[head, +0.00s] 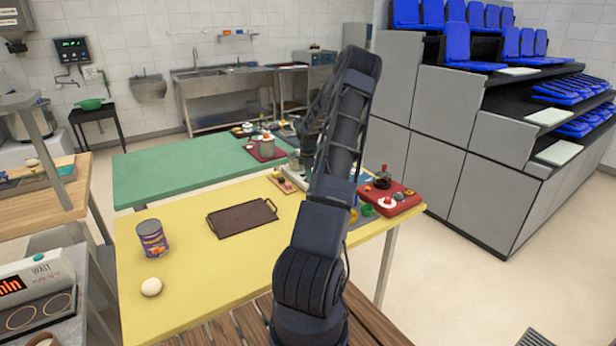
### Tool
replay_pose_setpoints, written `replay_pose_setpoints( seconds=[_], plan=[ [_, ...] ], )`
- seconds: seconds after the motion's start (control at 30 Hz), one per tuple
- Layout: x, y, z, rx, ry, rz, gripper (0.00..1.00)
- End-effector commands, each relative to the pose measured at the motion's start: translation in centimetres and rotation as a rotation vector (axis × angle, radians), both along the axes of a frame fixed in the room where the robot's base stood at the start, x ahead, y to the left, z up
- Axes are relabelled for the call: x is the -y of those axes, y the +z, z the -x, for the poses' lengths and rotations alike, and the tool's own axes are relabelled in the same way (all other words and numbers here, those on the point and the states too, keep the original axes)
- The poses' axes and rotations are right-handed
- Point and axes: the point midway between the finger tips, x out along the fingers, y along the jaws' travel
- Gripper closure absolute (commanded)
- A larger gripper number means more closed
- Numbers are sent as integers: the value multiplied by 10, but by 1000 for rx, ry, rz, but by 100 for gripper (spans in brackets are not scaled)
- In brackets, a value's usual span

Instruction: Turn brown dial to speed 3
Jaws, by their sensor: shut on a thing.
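I cannot make out a brown dial in the head view. My gripper (304,165) is at the far right part of the yellow table, low over a small pale grey unit (293,161), and mostly hidden behind my own dark arm. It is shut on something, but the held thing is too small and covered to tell. A red control box (402,205) with a black stick, a red-and-white knob and other small parts lies to the right of my arm at the table's edge.
On the yellow table (190,290) are a dark brown tray (242,218), a purple can (152,238) and a pale round ball (151,287). A green table (170,170) behind it holds a pot (267,145) on a maroon board. The yellow table's front middle is clear.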

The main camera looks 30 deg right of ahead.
Motion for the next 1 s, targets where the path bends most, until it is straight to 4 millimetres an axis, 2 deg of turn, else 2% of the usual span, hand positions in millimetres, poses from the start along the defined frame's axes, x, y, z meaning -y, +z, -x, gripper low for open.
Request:
replay_pose_setpoints(
  seconds=[0.37,1.0],
  plan=[
    [0,1,-1,1,-121,3,92],
    [0,1,-1,1,-704,2,92]
  ],
)
